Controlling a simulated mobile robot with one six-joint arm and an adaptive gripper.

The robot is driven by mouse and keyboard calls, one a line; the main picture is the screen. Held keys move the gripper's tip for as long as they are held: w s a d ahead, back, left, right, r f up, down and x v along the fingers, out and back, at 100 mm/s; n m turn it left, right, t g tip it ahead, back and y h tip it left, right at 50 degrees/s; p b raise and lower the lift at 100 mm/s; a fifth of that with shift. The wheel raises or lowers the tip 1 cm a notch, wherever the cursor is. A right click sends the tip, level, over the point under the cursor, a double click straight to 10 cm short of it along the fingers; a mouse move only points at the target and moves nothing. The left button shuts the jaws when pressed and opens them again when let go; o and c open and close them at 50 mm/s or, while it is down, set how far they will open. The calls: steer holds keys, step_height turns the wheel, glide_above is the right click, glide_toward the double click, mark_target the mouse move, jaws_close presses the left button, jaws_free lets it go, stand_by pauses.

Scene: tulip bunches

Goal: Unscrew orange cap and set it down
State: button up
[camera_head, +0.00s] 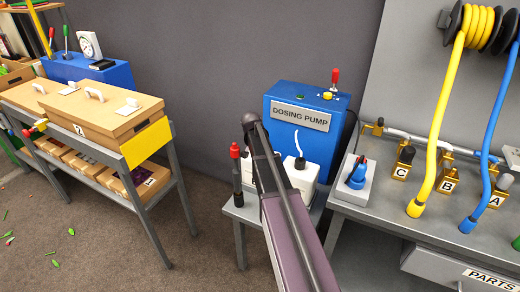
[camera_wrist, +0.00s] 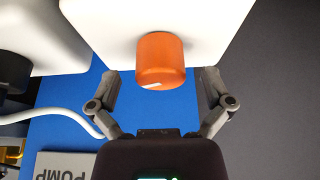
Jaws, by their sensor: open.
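The orange cap (camera_wrist: 161,62) sits on a white container (camera_wrist: 215,22) in the wrist view. My gripper (camera_wrist: 160,82) is open, with one finger on each side of the cap and a gap visible on both sides. The cap is between and slightly beyond the fingertips, and I see no contact. In the head view, my arm reaches toward the small grey table in front of the blue dosing pump (camera_head: 297,117) and hides the cap and my gripper. A white container (camera_head: 302,178) shows partly beside my arm.
A black-and-red upright tool (camera_head: 236,170) stands on the small table's left side. A white tube (camera_wrist: 70,115) runs near my left finger in the wrist view. A bench with yellow and blue hoses (camera_head: 440,125) is at right. A shelf with wooden boxes (camera_head: 105,110) is at left.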

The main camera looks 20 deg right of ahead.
steer(key=c, duration=1.2)
steer(key=shift+s, duration=0.1)
steer(key=shift+d+n+t+y, duration=0.1)
steer(key=shift+n+t+y, duration=0.25)
steer(key=shift+n, duration=0.95)
steer(key=shift+d+n+t+y, duration=0.1)
steer(key=shift+n+t+y, duration=0.25)
steer(key=shift+n, duration=0.95)
steer(key=shift+n, duration=0.3)
steer(key=shift+d+r+n+y, duration=0.1)
steer(key=shift+n+y, duration=0.4)
steer(key=shift+n, duration=0.65)
steer(key=shift+d+n+y, duration=0.1)
steer(key=shift+n+y, duration=0.4)
steer(key=shift+n, duration=0.65)
steer(key=shift+n, duration=0.4)
steer(key=shift+d+n+y, duration=0.1)
steer(key=shift+n+y, duration=0.9)
steer(key=shift+n, duration=1.1)
